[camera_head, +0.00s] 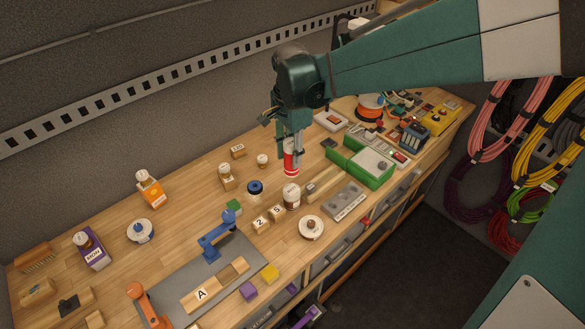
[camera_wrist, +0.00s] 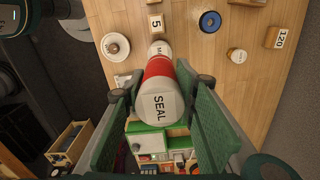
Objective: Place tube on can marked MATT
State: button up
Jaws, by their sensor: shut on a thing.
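A red and white tube (camera_head: 291,166) marked SEAL is held by my gripper (camera_head: 290,152), which is shut on it. In the wrist view the tube (camera_wrist: 158,104) lies between the two fingers of my gripper (camera_wrist: 163,82), with its lettered white end toward the camera. A small pale can (camera_head: 291,197) stands on the bench just in front of the tube in the head view. In the wrist view a can (camera_wrist: 158,49) shows past the tube's far end. Its label starts with M; the rest is hidden. I cannot tell whether tube and can touch.
Number blocks (camera_head: 267,218) stand left of the can, and a white round dish (camera_head: 311,228) is in front. A blue ring (camera_head: 255,187) lies to the left. A green box (camera_head: 371,168) and a grey holed plate (camera_head: 343,201) are to the right.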

aim_at(292, 142)
jog(key=shift+f, duration=2.3)
jog(key=shift+f, duration=2.1)
jog(key=shift+f, duration=0.15)
jog(key=o, duration=1)
jog(key=shift+r, duration=0.25)
jog(key=shift+r, duration=5.95)
